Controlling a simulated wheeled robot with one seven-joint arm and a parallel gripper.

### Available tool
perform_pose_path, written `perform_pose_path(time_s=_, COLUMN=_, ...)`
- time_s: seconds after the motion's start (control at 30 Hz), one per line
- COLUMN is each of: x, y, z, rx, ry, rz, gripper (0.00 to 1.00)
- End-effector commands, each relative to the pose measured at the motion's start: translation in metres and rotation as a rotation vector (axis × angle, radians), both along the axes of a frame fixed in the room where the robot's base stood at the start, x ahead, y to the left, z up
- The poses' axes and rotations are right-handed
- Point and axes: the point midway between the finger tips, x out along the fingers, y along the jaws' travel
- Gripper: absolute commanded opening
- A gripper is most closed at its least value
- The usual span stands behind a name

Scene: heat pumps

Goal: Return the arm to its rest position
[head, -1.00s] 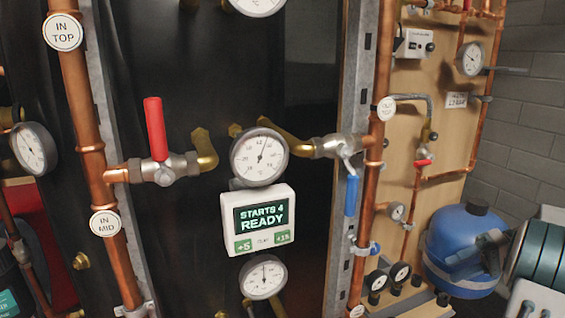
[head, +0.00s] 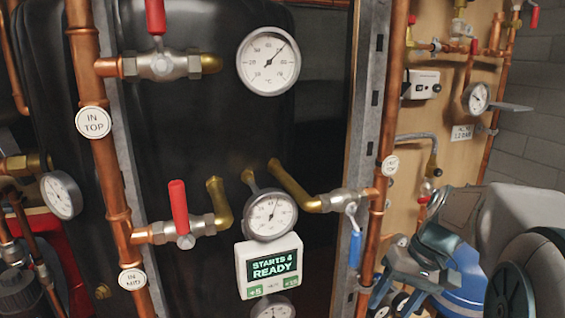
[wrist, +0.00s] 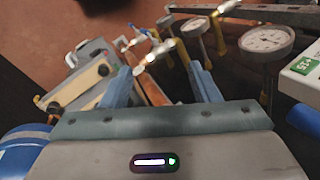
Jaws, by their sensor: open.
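My gripper (head: 384,272) is at the lower right of the head view, in front of the wooden panel and the blue tank. Its two blue fingers stand apart with nothing between them. In the wrist view, my gripper (wrist: 162,84) also shows its fingers spread and empty. The blue-handled valve (head: 354,247) is just left of my gripper in the head view, its handle hanging down. I cannot tell how far apart they are in depth. My arm covers much of the blue tank (head: 468,303).
The display box (head: 269,266) reads "STARTS 4 READY". Red-handled valves (head: 180,207) and (head: 155,17) sit on the left copper pipe (head: 88,70). A round gauge (head: 268,60) is above. Copper pipes and a metal upright (head: 371,90) stand close left of my arm.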

Motion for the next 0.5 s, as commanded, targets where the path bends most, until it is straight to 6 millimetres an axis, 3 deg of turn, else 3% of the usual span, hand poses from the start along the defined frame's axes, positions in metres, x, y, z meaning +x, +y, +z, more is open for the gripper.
perform_pose_path(time_s=0.03, x=-0.013, y=0.013, z=0.016, rx=-0.05, ry=-0.016, rz=0.006, gripper=0.56)
perform_pose_path(time_s=0.2, x=-0.051, y=0.04, z=0.032, rx=-0.214, ry=-0.097, rz=-0.002, gripper=0.56)
perform_pose_path(time_s=0.5, x=-0.094, y=0.061, z=0.041, rx=-0.365, ry=-0.271, rz=-0.005, gripper=0.56)
